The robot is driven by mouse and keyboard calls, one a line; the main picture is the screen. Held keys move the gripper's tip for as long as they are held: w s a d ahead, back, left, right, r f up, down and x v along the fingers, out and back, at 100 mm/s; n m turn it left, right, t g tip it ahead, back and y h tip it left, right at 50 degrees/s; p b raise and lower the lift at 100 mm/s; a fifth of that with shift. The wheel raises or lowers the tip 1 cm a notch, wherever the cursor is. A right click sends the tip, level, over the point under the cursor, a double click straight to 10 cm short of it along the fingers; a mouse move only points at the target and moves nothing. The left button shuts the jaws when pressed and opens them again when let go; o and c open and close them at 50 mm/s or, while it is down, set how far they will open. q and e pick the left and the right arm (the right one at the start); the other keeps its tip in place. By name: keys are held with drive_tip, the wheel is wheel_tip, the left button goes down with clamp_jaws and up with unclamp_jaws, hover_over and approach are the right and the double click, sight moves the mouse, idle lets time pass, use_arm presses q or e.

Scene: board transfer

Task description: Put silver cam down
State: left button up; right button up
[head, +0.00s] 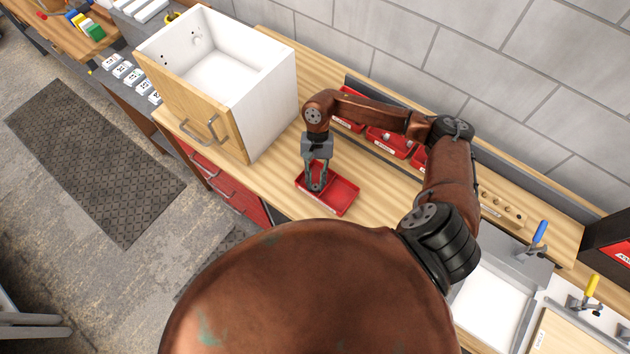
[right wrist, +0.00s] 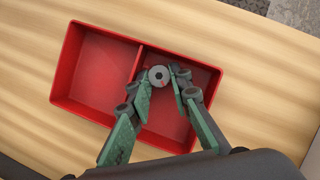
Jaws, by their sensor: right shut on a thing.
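The silver cam (right wrist: 159,76) is a small round metal piece with a dark centre in the right wrist view. My right gripper (right wrist: 161,80) is shut on it, with a fingertip on either side. The gripper also shows in the head view (head: 317,186), pointing down at the red tray (head: 344,196). The red tray (right wrist: 92,72) has two compartments split by a divider. The cam shows over the right compartment close to the divider; its height above the floor is hard to tell. My left gripper is not in view.
A white box with a wooden front and handle (head: 198,116) stands left of the tray. Red bins (head: 392,142) line the back behind my right arm. Bare wooden bench top (head: 262,180) lies around the tray. Toggle clamps (head: 534,238) stand at the far right.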

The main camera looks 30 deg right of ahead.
drive_tip(key=shift+f+b, duration=0.25)
drive_tip(key=shift+b, duration=0.05)
drive_tip(key=o, duration=0.6)
drive_tip(key=shift+r, duration=0.1)
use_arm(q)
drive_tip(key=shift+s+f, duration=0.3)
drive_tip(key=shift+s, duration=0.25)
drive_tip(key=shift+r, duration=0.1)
use_arm(e)
drive_tip(key=shift+r, duration=0.1)
drive_tip(key=shift+r+p, duration=0.2)
drive_tip(key=shift+p, duration=0.2)
use_arm(q)
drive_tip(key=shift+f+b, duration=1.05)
drive_tip(key=shift+b, duration=0.2)
use_arm(e)
drive_tip(key=shift+v, duration=5.9)
drive_tip(key=shift+w+a+f, duration=0.1)
drive_tip(key=shift+w+f, duration=0.05)
